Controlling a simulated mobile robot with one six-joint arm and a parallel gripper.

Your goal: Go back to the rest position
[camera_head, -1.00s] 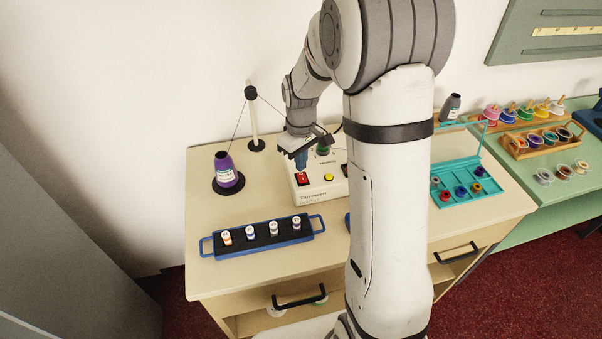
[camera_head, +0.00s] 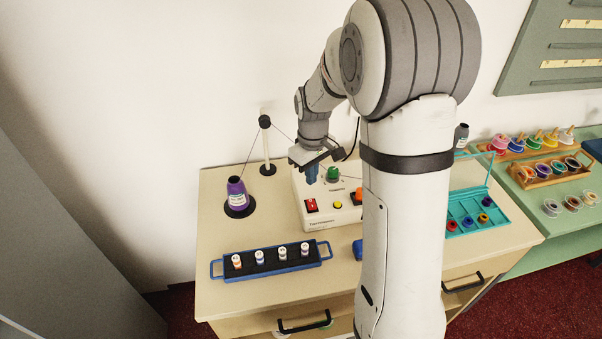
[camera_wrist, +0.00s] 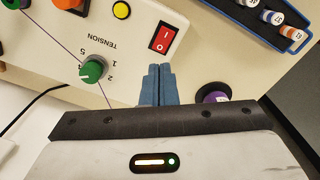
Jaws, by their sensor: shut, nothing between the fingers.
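My gripper (camera_head: 312,174) is above the back left part of the white machine (camera_head: 345,212), apart from it. In the wrist view the blue fingers of my gripper (camera_wrist: 159,70) are together with nothing between them. The machine's panel carries a red switch (camera_wrist: 163,38), a yellow button (camera_wrist: 121,10) and a green tension knob (camera_wrist: 93,70). The red switch also shows in the head view (camera_head: 311,205), below and in front of the fingers. My arm hides the right part of the machine.
A purple thread cone (camera_head: 237,193) stands left of the machine, beside a thread post (camera_head: 265,150). A blue-handled rack (camera_head: 225,268) with several small spools lies in front. A teal box (camera_head: 470,228) with spools is at right. Bare counter (camera_head: 225,300) shows at front left.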

